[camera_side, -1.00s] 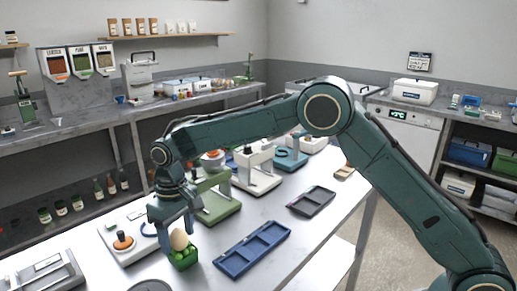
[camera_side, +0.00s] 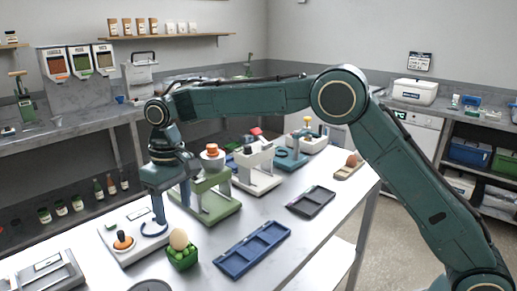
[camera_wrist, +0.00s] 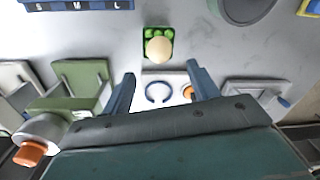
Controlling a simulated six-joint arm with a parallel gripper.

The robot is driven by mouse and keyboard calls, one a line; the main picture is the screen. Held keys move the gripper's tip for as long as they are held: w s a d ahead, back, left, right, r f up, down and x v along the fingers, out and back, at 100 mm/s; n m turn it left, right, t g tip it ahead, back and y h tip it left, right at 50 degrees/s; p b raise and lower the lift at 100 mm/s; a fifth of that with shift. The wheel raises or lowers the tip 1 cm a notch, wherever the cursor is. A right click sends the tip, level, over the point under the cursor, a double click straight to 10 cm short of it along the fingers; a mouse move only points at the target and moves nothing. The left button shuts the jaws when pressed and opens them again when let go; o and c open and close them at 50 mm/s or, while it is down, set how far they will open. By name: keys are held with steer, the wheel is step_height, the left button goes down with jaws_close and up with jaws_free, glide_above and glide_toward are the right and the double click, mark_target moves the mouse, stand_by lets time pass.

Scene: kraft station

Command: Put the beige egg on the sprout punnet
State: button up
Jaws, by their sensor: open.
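The beige egg (camera_side: 178,239) rests on the green sprout punnet (camera_side: 183,259) near the front of the table in the side view. In the wrist view the egg (camera_wrist: 159,48) lies on the punnet (camera_wrist: 152,32), with green sprouts showing beyond it. My gripper (camera_side: 158,217) is open and empty, raised behind and above the egg, apart from it. In the wrist view my gripper (camera_wrist: 159,80) shows its two fingers spread wide, with nothing between them.
A blue compartment tray (camera_side: 252,249) lies right of the punnet. A white device with an orange knob (camera_side: 123,241) stands left of it, and a green press (camera_side: 212,194) behind. A dark tray (camera_side: 311,201) lies farther right. Bare table surrounds the punnet's front.

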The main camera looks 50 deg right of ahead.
steer(key=shift+d+r, duration=0.15)
steer(key=shift+r, duration=2.1)
steer(key=s+d+r+m+t, duration=0.1)
steer(key=s+d+r+t, duration=0.1)
steer(key=s+d+r, duration=0.45)
steer(key=s+d+r+m+t, duration=0.1)
steer(key=s+d+r, duration=0.3)
steer(key=s+d, duration=0.45)
steer(key=s+d+f+t, duration=0.1)
steer(key=s+d+f, duration=0.2)
steer(key=s, duration=0.7)
steer(key=s+d+f+m+t, duration=0.1)
steer(key=s+d+f, duration=0.2)
steer(key=s, duration=0.6)
steer(key=shift+s+d+f+t+h, duration=0.2)
steer(key=shift+s+f+t+h, duration=0.15)
steer(key=shift+f, duration=0.25)
